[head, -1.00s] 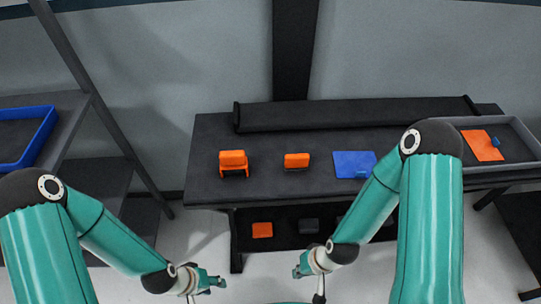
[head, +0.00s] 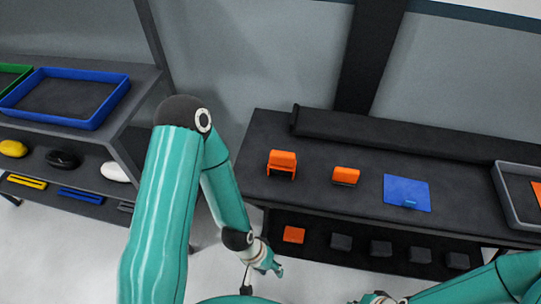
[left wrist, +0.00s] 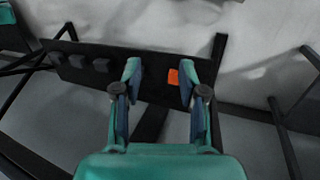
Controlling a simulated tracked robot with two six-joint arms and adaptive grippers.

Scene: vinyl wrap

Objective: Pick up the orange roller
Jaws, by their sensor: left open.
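Two orange items stand on the dark table (head: 262,190) in the head view. The left one (head: 282,160), larger, has an open frame-like lower part and may be the orange roller; the smaller orange block (head: 346,174) has a dark lower edge. My left gripper (head: 272,267) is in front of the table, low, apart from both items. In the left wrist view it is open and empty (left wrist: 160,75). My right gripper (head: 376,298) is at the bottom edge of the head view, partly cut off; its jaws are unclear.
A blue sheet (head: 405,190) lies right of the orange block. A long black roll (head: 400,138) lies along the table's back. The lower shelf holds an orange block (head: 294,234) and several dark blocks. A grey tray (head: 505,195) is at right; a shelf with a blue tray (head: 95,122) at left.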

